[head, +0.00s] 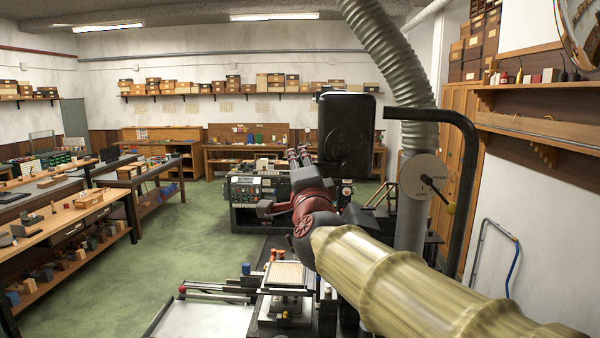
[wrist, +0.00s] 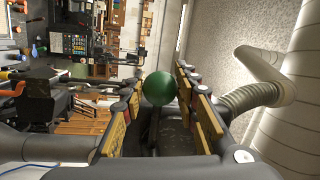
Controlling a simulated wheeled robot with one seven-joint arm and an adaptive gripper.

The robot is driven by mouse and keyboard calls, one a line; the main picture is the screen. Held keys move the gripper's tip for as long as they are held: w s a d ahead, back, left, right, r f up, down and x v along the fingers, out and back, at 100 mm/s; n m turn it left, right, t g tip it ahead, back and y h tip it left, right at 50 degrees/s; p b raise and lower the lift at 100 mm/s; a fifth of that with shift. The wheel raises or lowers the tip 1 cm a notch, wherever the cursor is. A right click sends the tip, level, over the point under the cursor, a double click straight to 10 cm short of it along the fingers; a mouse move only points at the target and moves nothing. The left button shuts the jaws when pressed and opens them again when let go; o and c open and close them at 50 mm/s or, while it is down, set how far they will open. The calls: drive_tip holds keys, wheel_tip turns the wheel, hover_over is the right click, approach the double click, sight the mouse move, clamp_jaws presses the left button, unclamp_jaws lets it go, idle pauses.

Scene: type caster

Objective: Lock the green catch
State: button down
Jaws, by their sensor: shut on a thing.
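A round green knob (wrist: 159,88), which I take to be the green catch's handle, shows in the wrist view. It sits between the two fingertips of my gripper (wrist: 157,92), with a pad on each side of it. My gripper is shut on the knob. A dark part shows between the fingers below the knob; I cannot tell how it joins it. In the head view my arm reaches in from the lower right, and the knob and fingertips cannot be made out there.
In the head view a black machine housing (head: 346,132) stands behind my arm, with a ribbed grey duct (head: 388,48) beside it. A round dial (head: 424,176) and a bent black bar (head: 470,150) are close on the right. Open green floor (head: 150,260) lies to the left.

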drive_tip(key=shift+r, duration=0.2)
drive_tip(key=c, duration=1.8)
unclamp_jaws()
drive_tip(key=o, duration=0.4)
drive_tip(key=shift+f, duration=0.1)
drive_tip(key=v, duration=1.2)
